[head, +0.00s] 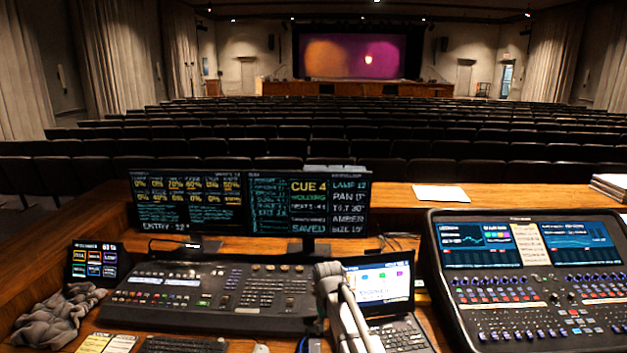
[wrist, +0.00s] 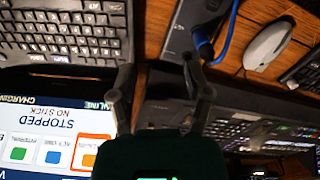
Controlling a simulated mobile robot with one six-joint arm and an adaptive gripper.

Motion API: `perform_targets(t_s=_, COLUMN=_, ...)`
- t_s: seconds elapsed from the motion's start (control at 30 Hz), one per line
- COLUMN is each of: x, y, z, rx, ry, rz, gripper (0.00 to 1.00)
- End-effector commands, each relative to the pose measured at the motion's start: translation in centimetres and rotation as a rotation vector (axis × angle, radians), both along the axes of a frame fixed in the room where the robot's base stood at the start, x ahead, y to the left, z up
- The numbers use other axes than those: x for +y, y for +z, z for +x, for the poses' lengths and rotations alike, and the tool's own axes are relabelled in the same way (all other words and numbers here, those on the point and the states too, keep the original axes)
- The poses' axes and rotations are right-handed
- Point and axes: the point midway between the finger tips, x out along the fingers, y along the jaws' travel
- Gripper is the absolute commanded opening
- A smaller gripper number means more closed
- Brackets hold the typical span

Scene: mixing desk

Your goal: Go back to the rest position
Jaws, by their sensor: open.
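My gripper (wrist: 158,88) shows in the wrist view with its two fingers apart and nothing held between them. It hangs over the wooden desk, beside the laptop screen (wrist: 50,130), which reads "STOPPED NO STICK". In the head view my grey arm rises from the bottom edge in front of the laptop (head: 382,283) and the right end of the lighting console (head: 215,297). I cannot make out the fingertips there. The arm hides part of the laptop and console.
The wide monitor (head: 250,203) stands behind the lighting console. A sound console (head: 530,285) fills the right side. A crumpled grey cloth (head: 58,315) lies at left. In the wrist view, a dark box (wrist: 200,20) with a blue cable (wrist: 222,45) and a pale mouse (wrist: 268,46) lie near the gripper.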

Motion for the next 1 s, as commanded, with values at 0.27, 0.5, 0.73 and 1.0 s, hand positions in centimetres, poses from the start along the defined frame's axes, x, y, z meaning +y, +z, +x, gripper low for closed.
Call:
perform_targets(t_s=0.27, x=-8.3, y=-4.1, z=-10.7, rx=0.0, ry=-0.17, rz=0.0, gripper=0.63)
perform_targets(t_s=0.5, x=-12.2, y=-5.9, z=-16.7, rx=0.0, ry=-0.277, rz=0.0, gripper=0.63)
perform_targets(t_s=0.73, x=-13.1, y=-6.1, z=-18.0, rx=0.0, ry=-0.306, rz=0.0, gripper=0.63)
perform_targets(t_s=1.0, x=-13.0, y=-6.0, z=-17.9, rx=0.0, ry=-0.305, rz=0.0, gripper=0.63)
